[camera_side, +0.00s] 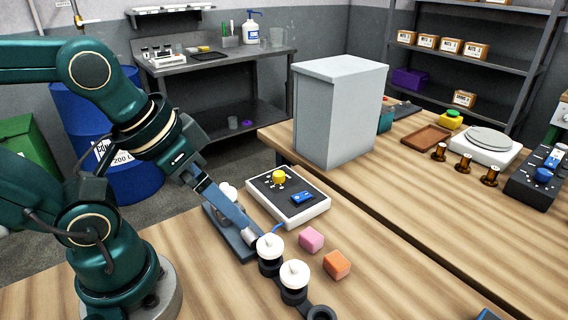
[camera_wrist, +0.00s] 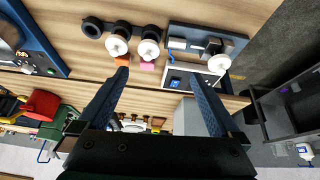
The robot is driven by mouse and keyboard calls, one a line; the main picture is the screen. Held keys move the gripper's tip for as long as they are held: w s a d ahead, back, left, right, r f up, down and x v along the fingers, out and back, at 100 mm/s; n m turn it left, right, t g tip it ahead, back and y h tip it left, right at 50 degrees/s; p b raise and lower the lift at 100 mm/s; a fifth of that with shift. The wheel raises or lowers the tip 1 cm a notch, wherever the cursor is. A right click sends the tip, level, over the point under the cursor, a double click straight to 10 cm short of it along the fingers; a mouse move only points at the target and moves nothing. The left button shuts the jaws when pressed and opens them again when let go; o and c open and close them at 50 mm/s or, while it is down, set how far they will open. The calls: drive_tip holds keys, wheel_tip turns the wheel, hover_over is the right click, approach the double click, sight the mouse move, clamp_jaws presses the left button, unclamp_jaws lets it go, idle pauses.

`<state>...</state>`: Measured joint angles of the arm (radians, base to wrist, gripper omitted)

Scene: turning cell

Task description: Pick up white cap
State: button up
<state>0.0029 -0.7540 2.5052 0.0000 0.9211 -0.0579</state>
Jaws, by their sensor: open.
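Two white caps, one at the left (camera_side: 269,246) and one nearer the front (camera_side: 294,274), sit on black round holders in a row. The holder at the near end (camera_side: 321,313) is empty. In the wrist view the two caps (camera_wrist: 148,48) (camera_wrist: 116,45) lie beyond my fingertips. My gripper (camera_wrist: 159,76) is open and empty. In the side view its finger ends (camera_side: 254,228) are close to the left cap; contact cannot be told.
A pink block (camera_side: 311,239) and an orange block (camera_side: 337,264) lie right of the holders. A control box (camera_side: 289,208) with a yellow knob stands behind them. A tall grey box (camera_side: 340,115) blocks the back of the table. The front right tabletop is mostly clear.

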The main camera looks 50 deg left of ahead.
drive_tip(key=shift+w+r+m, duration=0.15)
drive_tip(key=shift+w+m, duration=0.1)
drive_tip(key=shift+m, duration=0.05)
drive_tip(key=shift+c, duration=0.2)
